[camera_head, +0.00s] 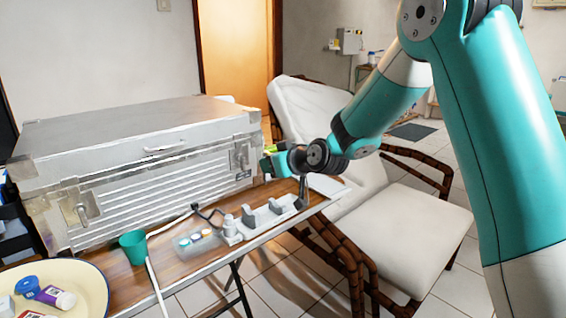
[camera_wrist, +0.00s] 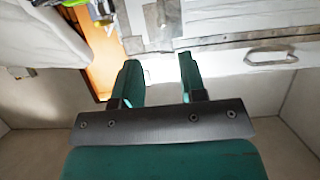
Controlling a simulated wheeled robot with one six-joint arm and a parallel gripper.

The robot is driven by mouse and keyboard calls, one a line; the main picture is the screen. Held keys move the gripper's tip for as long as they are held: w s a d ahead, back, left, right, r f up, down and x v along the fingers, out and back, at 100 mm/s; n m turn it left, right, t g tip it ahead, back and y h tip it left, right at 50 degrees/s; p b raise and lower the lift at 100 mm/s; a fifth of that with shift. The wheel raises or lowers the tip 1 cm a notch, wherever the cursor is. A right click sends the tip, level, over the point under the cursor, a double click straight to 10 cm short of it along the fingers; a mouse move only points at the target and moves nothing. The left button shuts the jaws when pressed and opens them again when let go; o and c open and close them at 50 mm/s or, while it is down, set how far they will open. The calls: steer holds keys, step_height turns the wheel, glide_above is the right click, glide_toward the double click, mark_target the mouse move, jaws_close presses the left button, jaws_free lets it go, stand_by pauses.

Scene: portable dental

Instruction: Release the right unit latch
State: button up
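The unit is a closed silver metal case (camera_head: 150,180) with a ribbed front, standing on a wooden-topped table. Its right latch (camera_head: 241,158) is on the front near the right corner. The left latch (camera_head: 80,210) is at the other end. My gripper (camera_head: 268,165) is just to the right of the right latch, at the case's corner. In the wrist view my gripper's two green fingers (camera_wrist: 157,68) are apart with nothing between them. The right latch's metal plate (camera_wrist: 162,18) shows beyond the fingertips there. I cannot tell whether the fingers touch it.
The case handle (camera_head: 165,148) is at the front middle. In front of the case stand a green cup (camera_head: 133,247), a clear box with small jars (camera_head: 196,241) and a grey instrument holder (camera_head: 265,217). A plate (camera_head: 92,290) is at lower left. A cream chair (camera_head: 400,225) is right.

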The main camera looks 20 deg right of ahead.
steer(key=shift+v, duration=1.9)
